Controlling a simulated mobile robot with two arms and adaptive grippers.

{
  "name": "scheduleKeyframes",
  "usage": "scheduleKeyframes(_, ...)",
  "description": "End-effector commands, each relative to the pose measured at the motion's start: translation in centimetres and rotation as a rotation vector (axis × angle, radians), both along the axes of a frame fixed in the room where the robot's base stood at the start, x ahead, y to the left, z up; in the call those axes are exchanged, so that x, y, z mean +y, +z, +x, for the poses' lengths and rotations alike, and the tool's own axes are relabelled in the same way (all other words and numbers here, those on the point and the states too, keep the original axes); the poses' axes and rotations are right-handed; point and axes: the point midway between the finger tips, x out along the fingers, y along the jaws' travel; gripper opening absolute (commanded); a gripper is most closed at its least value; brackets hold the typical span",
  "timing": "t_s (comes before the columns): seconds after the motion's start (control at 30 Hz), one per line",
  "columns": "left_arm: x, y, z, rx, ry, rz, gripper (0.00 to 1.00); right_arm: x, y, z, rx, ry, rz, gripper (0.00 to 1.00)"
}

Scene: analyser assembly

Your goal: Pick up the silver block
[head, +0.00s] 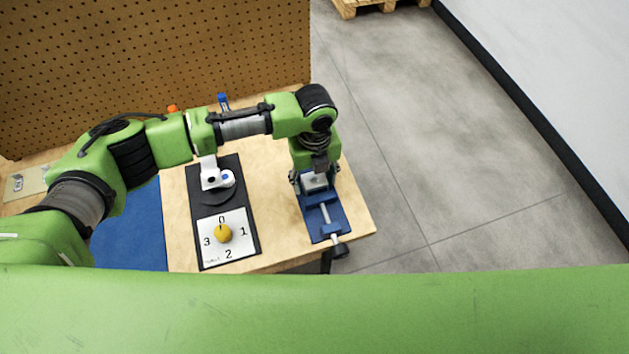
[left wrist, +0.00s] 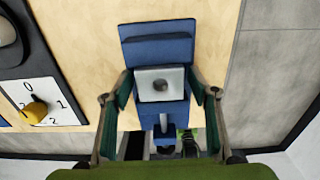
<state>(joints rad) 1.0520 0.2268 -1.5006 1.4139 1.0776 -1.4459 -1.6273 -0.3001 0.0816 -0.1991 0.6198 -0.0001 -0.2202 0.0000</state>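The silver block (left wrist: 146,92) is a light grey block with a round dark spot on its face. It sits in the blue vise (left wrist: 157,50), between the vise's jaws. In the head view the block (head: 314,183) shows partly under my left gripper (head: 313,177), at the far end of the vise (head: 326,222). My right gripper is in neither view.
The wooden table (head: 275,190) also holds a black panel (head: 240,175) with a numbered dial and yellow knob (head: 223,234), left of the vise. A blue mat (head: 135,232) lies further left. A brown pegboard (head: 180,60) stands behind. The table's right edge is near the vise.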

Motion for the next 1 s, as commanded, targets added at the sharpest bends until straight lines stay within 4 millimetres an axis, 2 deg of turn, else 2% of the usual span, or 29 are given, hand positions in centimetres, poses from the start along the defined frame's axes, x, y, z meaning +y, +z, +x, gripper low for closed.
scheduleKeyframes(0.03,0.0,0.0,0.0,0.000,0.000,0.000,0.36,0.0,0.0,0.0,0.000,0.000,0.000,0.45)
scheduleKeyframes(0.13,0.0,0.0,0.0,0.000,0.000,0.000,0.11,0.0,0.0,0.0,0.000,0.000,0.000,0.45)
scheduleKeyframes(0.4,0.0,0.2,0.1,-0.001,0.000,-0.001,0.11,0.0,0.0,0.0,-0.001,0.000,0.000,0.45)
scheduleKeyframes(0.5,-0.1,0.8,0.1,-0.002,0.000,-0.003,0.11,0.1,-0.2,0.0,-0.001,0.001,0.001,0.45)
scheduleKeyframes(0.9,-0.1,8.1,0.1,-0.004,-0.001,-0.003,0.11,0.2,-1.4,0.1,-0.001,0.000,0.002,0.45)
scheduleKeyframes(1.0,0.1,9.3,-0.2,0.001,-0.003,-0.003,0.11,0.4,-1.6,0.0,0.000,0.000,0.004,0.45)
